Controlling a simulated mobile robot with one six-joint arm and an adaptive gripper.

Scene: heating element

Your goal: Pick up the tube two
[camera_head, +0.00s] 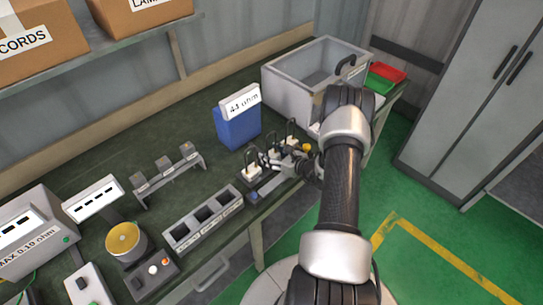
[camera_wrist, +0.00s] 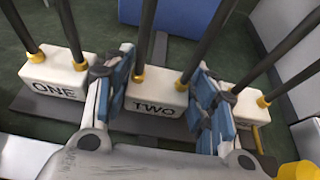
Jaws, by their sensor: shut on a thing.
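Tube two is a white block lettered TWO (camera_wrist: 154,100) with two dark rods set in yellow collars. It is in the middle of the wrist view. My gripper (camera_wrist: 158,98) has its blue-padded fingers on either side of this block, shut on it. In the head view my gripper (camera_head: 290,160) is at the row of white blocks on the bench, and my arm hides part of that area. I cannot tell whether the block is lifted from its base.
The block lettered ONE (camera_wrist: 57,83) is close left of my gripper, and another white block (camera_wrist: 248,104) is close right. A grey box (camera_head: 295,80) stands at the back right. A slotted holder (camera_head: 203,219) is left.

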